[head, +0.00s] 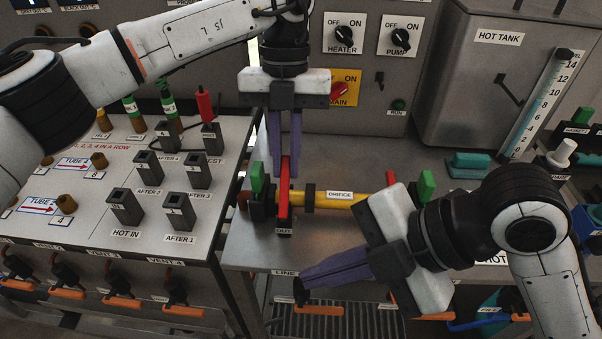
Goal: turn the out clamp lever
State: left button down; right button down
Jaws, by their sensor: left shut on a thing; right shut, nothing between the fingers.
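The out clamp lever (284,205) is a red upright bar, with a label reading OUT at its foot. It stands at the left end of the yellow orifice pipe (338,199). My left gripper (287,172) comes down from above with its purple fingers shut on the upper part of the red lever. My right gripper (306,280) is shut and empty, low in front of the bench edge, near the LINE label and an orange handle. My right arm hides part of the pipe's right side.
A green block (257,178) stands just left of the lever, another (426,185) further right. The left panel (90,195) holds several dark square holders. Orange-handled valves (181,311) line its front. The hot tank (495,80) stands at back right.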

pick_arm(q)
jog(key=shift+w+r, duration=0.1)
jog(key=shift+w, duration=0.05)
pick_arm(e)
jog(key=w+d+r+m+t+y, duration=0.2)
jog(key=w+d+r+y, duration=0.45)
jog(key=w, duration=0.35)
send_over(285, 187)
jog(key=s+d, duration=0.3)
jog(key=shift+y, duration=0.35)
jog(key=w+f, duration=0.1)
jog(key=f, duration=0.1)
jog(key=w+f, duration=0.1)
jog(key=shift+w+a+f, duration=0.15)
jog(key=shift+w+f, duration=0.25)
